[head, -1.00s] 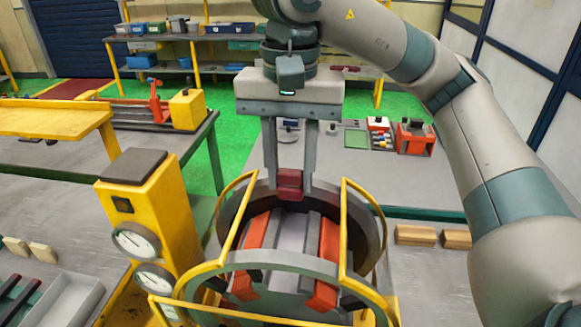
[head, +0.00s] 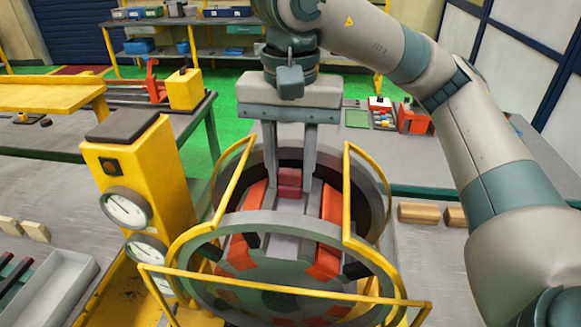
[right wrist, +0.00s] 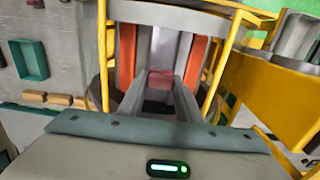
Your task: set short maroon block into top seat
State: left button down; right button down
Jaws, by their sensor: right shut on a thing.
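The short maroon block (head: 289,183) is between the fingertips of my right gripper (head: 290,190), which is shut on it. The block also shows in the right wrist view (right wrist: 160,82) between the two long fingers. My right gripper reaches down into the round stator (head: 290,228), over its far inner side. Orange-red coils (head: 329,232) line the stator to the left and right of the block, with grey strips between them. Whether the block touches a seat cannot be told. My left gripper is not in view.
Yellow guard rails (head: 347,190) surround the stator. A yellow gauge post (head: 138,185) stands to its left. A grey tray (head: 60,290) is at lower left, and wooden blocks (head: 418,213) lie to the right. A bench (head: 350,150) stands behind.

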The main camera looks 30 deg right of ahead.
aim_at(291, 186)
jog(key=shift+f+b, duration=0.25)
jog(key=shift+b, duration=0.05)
dwell(0.4)
jog(key=shift+f+b, duration=1)
jog(key=shift+f, duration=0.15)
jog(key=shift+f+b, duration=0.25)
jog(key=shift+b, duration=0.05)
jog(key=c, duration=1.2)
grip_release()
jog(key=shift+r, duration=0.1)
jog(key=shift+r, duration=0.8)
notch_tip(291, 186, up, 16)
jog(key=b, duration=0.1)
jog(key=shift+f, duration=0.2)
